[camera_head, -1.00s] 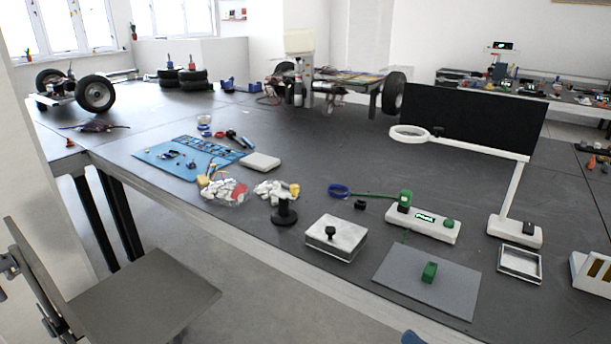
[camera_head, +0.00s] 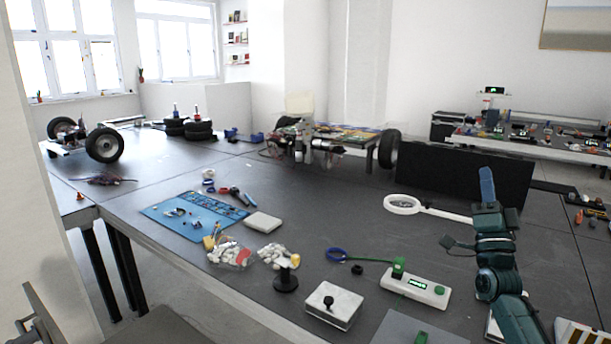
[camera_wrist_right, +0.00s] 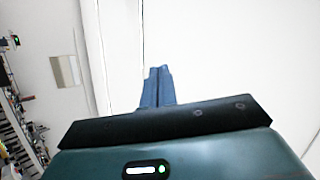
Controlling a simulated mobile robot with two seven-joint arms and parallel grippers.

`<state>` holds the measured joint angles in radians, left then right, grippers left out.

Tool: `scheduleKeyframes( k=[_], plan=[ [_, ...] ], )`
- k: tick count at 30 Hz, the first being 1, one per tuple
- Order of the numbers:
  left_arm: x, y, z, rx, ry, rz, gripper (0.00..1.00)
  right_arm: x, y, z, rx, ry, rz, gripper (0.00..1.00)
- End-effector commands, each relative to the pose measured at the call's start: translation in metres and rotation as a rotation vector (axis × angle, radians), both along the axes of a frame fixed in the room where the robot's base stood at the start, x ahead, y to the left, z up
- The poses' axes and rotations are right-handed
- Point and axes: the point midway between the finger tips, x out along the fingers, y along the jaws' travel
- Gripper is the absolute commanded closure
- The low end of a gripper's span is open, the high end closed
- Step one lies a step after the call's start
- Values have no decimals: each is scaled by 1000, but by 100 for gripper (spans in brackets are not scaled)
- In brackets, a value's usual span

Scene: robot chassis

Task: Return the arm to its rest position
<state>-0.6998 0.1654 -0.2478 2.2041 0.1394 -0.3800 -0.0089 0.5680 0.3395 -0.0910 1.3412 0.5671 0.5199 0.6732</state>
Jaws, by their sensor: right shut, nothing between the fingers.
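My right arm rises from the lower right of the head view. Its right gripper (camera_head: 487,184) is blue, points upward and is above the dark table (camera_head: 330,210). In the right wrist view the two blue fingers of the right gripper (camera_wrist_right: 157,84) lie together, with nothing between them, against a white wall. My left gripper does not show. The arm hides part of the white magnifier lamp (camera_head: 403,204) and the area around its base.
A black panel (camera_head: 440,172) stands behind the arm. A blue mat (camera_head: 190,213) lies left.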

Motion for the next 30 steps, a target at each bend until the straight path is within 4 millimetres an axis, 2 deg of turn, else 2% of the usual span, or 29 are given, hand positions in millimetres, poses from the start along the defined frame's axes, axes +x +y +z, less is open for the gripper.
scheduleKeyframes(
  k=[1, 9, 14, 19, 20, 21, 26, 30],
  plan=[
    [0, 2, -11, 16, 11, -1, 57, 9, 7, -20, -92, 89, -34, 100],
    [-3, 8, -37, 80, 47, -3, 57, 45, 22, -77, -545, 453, -237, 100],
    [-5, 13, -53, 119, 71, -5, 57, 56, 16, -118, -830, 671, -357, 100],
    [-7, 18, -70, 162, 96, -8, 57, 57, -3, -160, -1137, 907, -476, 100],
    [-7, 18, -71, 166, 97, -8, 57, 53, -1, -173, -1169, 933, -472, 100],
    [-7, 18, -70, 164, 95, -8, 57, 44, 10, -190, -1171, 934, -441, 100],
    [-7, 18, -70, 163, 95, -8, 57, 8, 42, -248, -1198, 962, -349, 100],
    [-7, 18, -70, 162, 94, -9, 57, -39, 76, -303, -1217, 999, -248, 100]
  ],
)
